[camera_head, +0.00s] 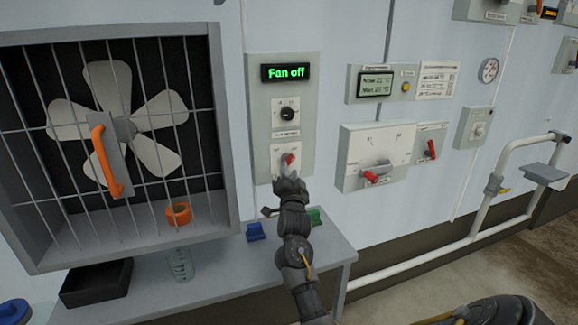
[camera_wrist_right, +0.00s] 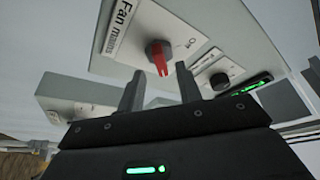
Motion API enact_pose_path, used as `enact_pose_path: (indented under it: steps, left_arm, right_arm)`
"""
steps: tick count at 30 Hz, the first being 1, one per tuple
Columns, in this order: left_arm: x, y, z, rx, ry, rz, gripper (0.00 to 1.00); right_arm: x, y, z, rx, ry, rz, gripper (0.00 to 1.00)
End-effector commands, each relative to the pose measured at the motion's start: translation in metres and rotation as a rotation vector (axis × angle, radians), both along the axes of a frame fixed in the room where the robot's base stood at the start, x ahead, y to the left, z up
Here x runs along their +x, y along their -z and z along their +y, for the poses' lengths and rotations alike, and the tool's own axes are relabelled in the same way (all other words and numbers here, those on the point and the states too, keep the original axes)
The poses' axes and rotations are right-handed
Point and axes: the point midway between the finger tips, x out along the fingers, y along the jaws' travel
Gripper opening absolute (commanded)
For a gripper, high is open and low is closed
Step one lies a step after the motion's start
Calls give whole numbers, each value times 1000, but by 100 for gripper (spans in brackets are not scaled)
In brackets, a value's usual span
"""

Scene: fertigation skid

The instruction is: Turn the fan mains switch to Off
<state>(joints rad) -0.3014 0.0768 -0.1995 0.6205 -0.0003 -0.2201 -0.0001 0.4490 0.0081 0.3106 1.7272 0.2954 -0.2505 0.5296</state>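The fan mains switch is a red handle on a dark round knob (camera_wrist_right: 158,52), on a pale plate labelled "Fan mains" in the wrist view. In the head view its red handle (camera_head: 288,158) shows just above my right gripper (camera_head: 285,175). In the wrist view my right gripper (camera_wrist_right: 160,70) is open, its two fingers apart, with the handle's tip between the fingertips in the picture. I cannot tell whether they touch it. A mark that looks like "Off" is beside the knob. The display (camera_head: 287,72) above reads "Fan off". My left gripper is not in view.
A black knob (camera_head: 288,114) sits above the switch on the same panel. A caged fan (camera_head: 125,130) with an orange handle (camera_head: 105,160) is at left. A box with another red-handled switch (camera_head: 371,177) is at right. Below is a grey bench (camera_head: 215,285) with small items.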

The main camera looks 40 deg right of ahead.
Motion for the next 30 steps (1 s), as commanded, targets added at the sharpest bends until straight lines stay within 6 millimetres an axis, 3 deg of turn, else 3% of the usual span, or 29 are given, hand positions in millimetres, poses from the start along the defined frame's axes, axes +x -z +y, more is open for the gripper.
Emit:
enact_pose_path:
  steps: [6, 16, 24, 30]
  left_arm:
    - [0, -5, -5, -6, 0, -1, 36]
    - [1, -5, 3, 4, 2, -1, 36]
    - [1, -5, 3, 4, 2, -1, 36]
    - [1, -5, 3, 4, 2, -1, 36]
  right_arm:
    - [18, -7, -12, -1, -1, 1, 35]
    - [21, -7, -14, 0, -1, 0, 35]
    - [21, -7, -14, 0, -1, 0, 2]
    - [21, -6, -14, -2, -1, 1, 0]
